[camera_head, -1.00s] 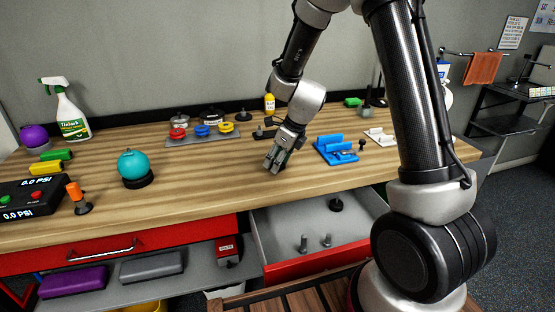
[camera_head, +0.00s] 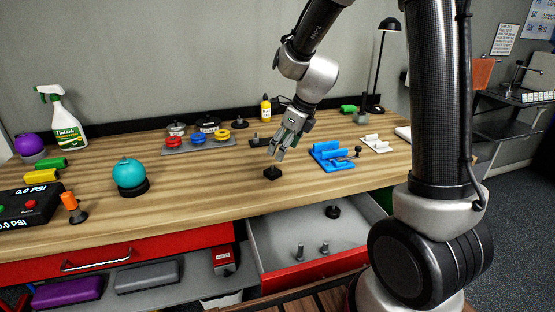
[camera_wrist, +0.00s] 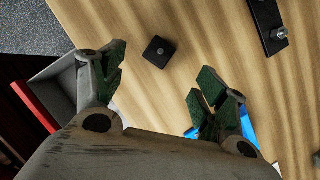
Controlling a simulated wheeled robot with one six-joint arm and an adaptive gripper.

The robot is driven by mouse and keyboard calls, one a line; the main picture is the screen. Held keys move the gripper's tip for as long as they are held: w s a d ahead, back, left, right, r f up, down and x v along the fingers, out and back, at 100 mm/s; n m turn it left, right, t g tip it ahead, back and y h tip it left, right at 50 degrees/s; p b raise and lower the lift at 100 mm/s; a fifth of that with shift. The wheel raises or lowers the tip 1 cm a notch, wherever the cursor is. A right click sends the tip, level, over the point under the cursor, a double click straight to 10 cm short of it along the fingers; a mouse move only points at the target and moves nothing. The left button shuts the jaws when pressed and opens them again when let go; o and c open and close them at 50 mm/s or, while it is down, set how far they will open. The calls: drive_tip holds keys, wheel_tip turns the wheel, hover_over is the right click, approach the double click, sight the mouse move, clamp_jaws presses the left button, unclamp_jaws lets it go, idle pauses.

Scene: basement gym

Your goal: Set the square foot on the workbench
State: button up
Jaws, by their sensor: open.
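The square foot (camera_head: 272,173) is a small black square block lying on the wooden workbench (camera_head: 215,182), near the bench's front edge. In the wrist view the square foot (camera_wrist: 159,52) shows a round metal stud at its middle, and it lies flat on the wood. My gripper (camera_head: 280,154) is above and slightly right of the foot, apart from it. In the wrist view my gripper (camera_wrist: 155,88) has its two green-padded fingers spread wide with nothing between them.
An open drawer (camera_head: 290,242) holding bolts and a round black foot (camera_head: 333,212) juts out below the bench front. A blue fixture (camera_head: 333,158) stands right of my gripper. A teal ball (camera_head: 130,173) on a black base stands left. Bare wood lies between.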

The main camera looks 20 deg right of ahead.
drive_tip(key=s+d+r+n+h, duration=0.1)
drive_tip(key=s+d+r+n, duration=0.5)
drive_tip(key=s+r+n, duration=0.55)
drive_tip(key=s+d+r+n+h, duration=0.1)
drive_tip(key=s+d+n, duration=0.2)
drive_tip(key=s+n, duration=0.5)
drive_tip(key=s+d+r+n+t+h, duration=0.1)
drive_tip(key=s+d+n, duration=0.2)
drive_tip(key=s+n, duration=0.4)
drive_tip(key=shift+s+n, duration=0.35)
drive_tip(key=shift+s, duration=0.1)
drive_tip(key=shift+d+r, duration=0.1)
drive_tip(key=shift+d, duration=0.05)
